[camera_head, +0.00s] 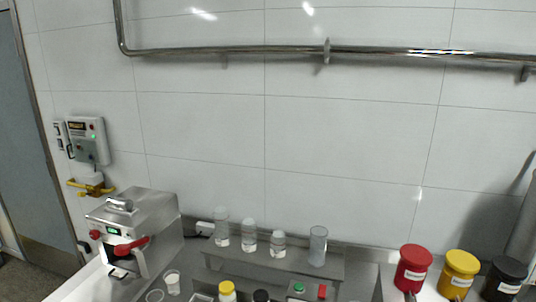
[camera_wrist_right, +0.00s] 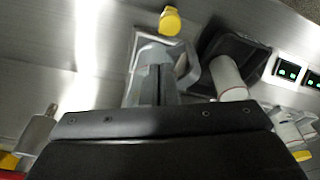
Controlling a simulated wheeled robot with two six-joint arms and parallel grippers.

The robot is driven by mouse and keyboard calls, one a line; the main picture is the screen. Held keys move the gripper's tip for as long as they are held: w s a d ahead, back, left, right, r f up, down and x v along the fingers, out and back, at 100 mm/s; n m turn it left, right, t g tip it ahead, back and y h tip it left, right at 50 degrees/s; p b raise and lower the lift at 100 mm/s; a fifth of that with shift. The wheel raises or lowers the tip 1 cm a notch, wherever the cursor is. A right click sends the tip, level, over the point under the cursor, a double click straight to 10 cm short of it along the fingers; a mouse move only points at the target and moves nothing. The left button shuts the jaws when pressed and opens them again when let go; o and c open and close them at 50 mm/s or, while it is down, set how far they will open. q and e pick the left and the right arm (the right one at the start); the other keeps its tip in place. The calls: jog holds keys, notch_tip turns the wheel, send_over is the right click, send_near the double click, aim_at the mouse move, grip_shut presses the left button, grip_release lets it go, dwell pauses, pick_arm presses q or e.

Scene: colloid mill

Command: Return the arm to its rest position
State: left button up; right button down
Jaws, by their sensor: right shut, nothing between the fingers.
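My right gripper (camera_wrist_right: 158,72) shows in the right wrist view with its two grey fingers together and nothing held between them. It is above a brushed metal surface (camera_wrist_right: 110,35). A yellow knob or cap (camera_wrist_right: 170,21) is just beyond the fingertips. A dark bracket-like part (camera_wrist_right: 232,50) with a pale cylinder (camera_wrist_right: 228,78) is to the right of the fingers. Neither gripper shows in the head view, and my left gripper is in no view.
In the head view, a metal machine with red handles (camera_head: 140,235) stands at the left of the bench. Clear containers (camera_head: 318,246) stand on a raised shelf. Red (camera_head: 413,268), yellow (camera_head: 459,274) and black (camera_head: 503,279) jars are at the right. A pipe (camera_head: 230,50) crosses the tiled wall.

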jog(key=s+d+r+m+t+h, duration=0.1)
jog(key=s+d, duration=0.2)
jog(key=s, duration=0.9)
jog(key=s+d+r+m+h, duration=0.1)
jog(key=s+d, duration=0.3)
jog(key=s, duration=0.8)
notch_tip(320, 180, down, 34)
jog(key=d+g+b, duration=0.1)
jog(key=b, duration=0.7)
jog(key=s+f+b, duration=0.3)
jog(key=s+f, duration=0.4)
jog(key=f, duration=0.3)
jog(key=s+a+f+g+y+b, duration=0.1)
jog(key=s+f+b, duration=0.2)
jog(key=s+f, duration=0.5)
notch_tip(320, 180, down, 3)
jog(key=shift+s+a+f, duration=0.1)
jog(key=shift+s+a, duration=0.05)
